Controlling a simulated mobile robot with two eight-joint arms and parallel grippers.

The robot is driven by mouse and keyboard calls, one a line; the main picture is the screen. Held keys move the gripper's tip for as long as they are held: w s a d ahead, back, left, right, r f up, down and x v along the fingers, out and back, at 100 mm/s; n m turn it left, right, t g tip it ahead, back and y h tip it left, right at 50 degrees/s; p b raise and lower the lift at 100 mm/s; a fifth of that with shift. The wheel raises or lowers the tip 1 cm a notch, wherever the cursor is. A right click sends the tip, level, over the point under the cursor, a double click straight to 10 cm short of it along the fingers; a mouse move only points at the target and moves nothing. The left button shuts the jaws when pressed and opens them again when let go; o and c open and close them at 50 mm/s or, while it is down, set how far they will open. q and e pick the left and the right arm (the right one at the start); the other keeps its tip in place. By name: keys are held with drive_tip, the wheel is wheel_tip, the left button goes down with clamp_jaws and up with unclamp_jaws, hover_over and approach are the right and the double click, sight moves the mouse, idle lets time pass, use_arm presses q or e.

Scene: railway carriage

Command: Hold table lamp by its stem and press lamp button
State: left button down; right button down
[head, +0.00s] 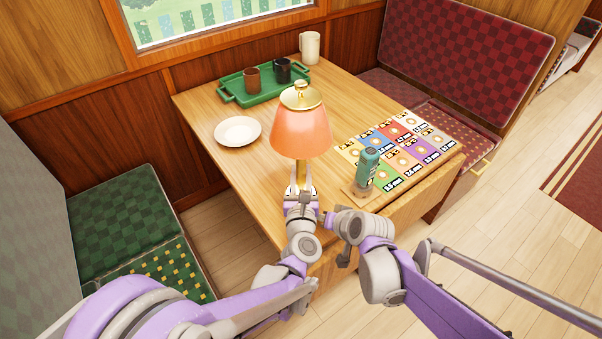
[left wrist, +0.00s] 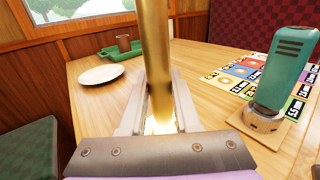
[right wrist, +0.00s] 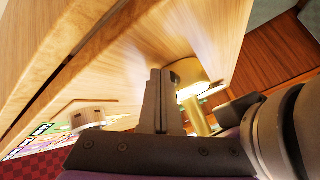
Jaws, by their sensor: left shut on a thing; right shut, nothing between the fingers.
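The table lamp has an orange shade (head: 300,132) with a brass cap and a brass stem (head: 302,174). It stands upright near the table's front edge. My left gripper (head: 301,190) is shut on the stem, low down; in the left wrist view the stem (left wrist: 155,55) rises between its fingers. My right gripper (head: 322,216) is shut and empty, low beside the lamp, just right of my left gripper. In the right wrist view its fingertips (right wrist: 160,74) are close to the round lamp base (right wrist: 205,72). I cannot make out the lamp button clearly.
The wooden table (head: 200,105) carries a white plate (head: 237,131), a green tray (head: 235,88) with two mugs, and a cream pitcher (head: 310,47). A teal device (head: 367,168) stands on a small board right of the lamp, beside coloured cards (head: 402,148). Seats flank the table.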

drive_tip(key=shift+s+d, duration=0.4)
drive_tip(key=shift+s, duration=0.2)
drive_tip(key=shift+s+d, duration=0.1)
drive_tip(key=shift+s+d, duration=0.85)
drive_tip(key=shift+s, duration=0.35)
drive_tip(key=shift+s+d, duration=0.85)
drive_tip(key=shift+s, duration=0.3)
use_arm(q)
drive_tip(key=c, duration=0.5)
unclamp_jaws()
drive_tip(key=shift+c, duration=0.2)
drive_tip(key=shift+s, duration=0.1)
drive_tip(key=s, duration=1.2)
